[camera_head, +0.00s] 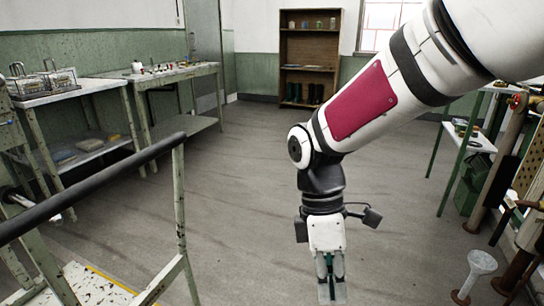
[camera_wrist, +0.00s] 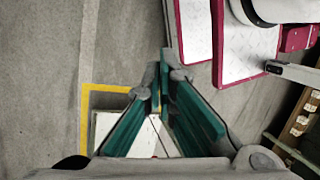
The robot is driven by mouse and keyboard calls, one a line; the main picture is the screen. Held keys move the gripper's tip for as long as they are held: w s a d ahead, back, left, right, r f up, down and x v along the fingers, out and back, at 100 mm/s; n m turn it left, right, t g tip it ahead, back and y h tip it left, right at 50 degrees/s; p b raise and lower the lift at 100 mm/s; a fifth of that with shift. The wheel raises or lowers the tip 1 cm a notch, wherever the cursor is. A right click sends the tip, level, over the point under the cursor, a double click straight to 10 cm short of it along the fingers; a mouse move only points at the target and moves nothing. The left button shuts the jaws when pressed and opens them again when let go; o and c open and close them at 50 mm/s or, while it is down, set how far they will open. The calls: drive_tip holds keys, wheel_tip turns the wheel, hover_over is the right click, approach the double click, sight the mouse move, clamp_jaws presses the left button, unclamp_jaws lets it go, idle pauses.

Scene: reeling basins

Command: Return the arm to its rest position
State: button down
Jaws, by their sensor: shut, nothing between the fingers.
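My gripper (camera_head: 331,290) hangs at the end of my white and dark red arm, pointing down over the grey floor in the head view. The arm comes in from the upper right and bends at a dark joint above the gripper. In the wrist view my gripper (camera_wrist: 163,78) shows its two green-padded fingers, with the tips together and nothing held between them. My own white and red base shows at the top right of the wrist view.
A dark rail (camera_head: 95,172) on a pale green frame stands at the lower left. Two worktables (camera_head: 75,90) (camera_head: 170,74) line the left wall. A wooden shelf (camera_head: 308,50) stands at the back. A green-legged table (camera_head: 470,140) and a white funnel-shaped stand (camera_head: 481,262) are at right. The middle floor is clear.

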drive_tip(key=s+d+r+m+t+y, duration=0.15)
drive_tip(key=s+d+r+m, duration=0.3)
drive_tip(key=s+m, duration=0.45)
drive_tip(key=s+d+r+m+t, duration=0.3)
drive_tip(key=s+d+r+m, duration=0.15)
drive_tip(key=s+m, duration=0.4)
wheel_tip(320, 180, up, 32)
drive_tip(key=t+p, duration=0.3)
drive_tip(key=p, duration=2.7)
drive_tip(key=shift+s+d+f+n+p, duration=0.15)
drive_tip(key=shift+s+d+n+p, duration=0.15)
drive_tip(key=shift+n+p, duration=0.15)
drive_tip(key=shift+t, duration=0.25)
